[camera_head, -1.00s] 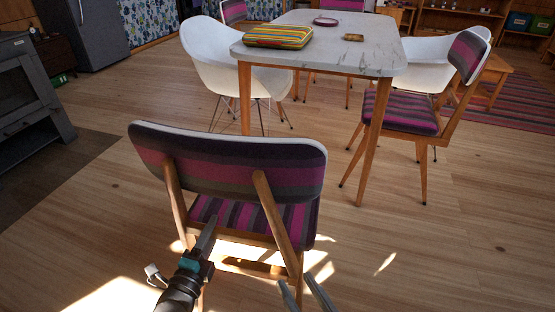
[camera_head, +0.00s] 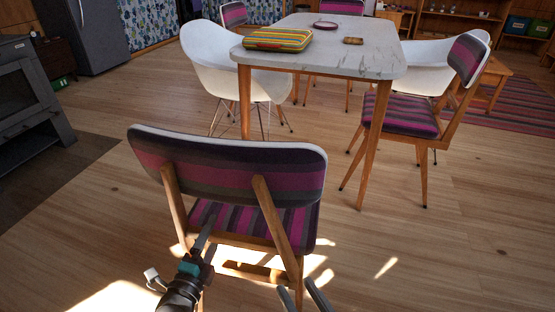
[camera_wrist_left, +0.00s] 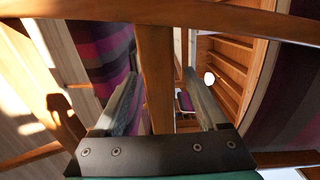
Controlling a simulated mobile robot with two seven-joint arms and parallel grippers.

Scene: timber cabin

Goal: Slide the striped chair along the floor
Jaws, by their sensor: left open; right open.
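The striped chair (camera_head: 230,170), with a purple and dark striped back and seat on a wooden frame, stands upright in front of me, its back toward me. My left gripper (camera_head: 203,240) is low behind the backrest, at the left side of the frame. In the left wrist view, my left gripper (camera_wrist_left: 162,105) is open, with a wooden bar of the chair (camera_wrist_left: 155,75) between its fingers; I cannot tell whether they touch it. My right gripper (camera_head: 304,296) is open and empty at the bottom edge, near the chair's right rear leg.
A marble-topped table (camera_head: 350,62) stands beyond the chair, with bare floor between. A white shell chair (camera_head: 215,70) is at its left and another striped chair (camera_head: 400,115) at its right. A dark stove (camera_head: 30,100) stands far left.

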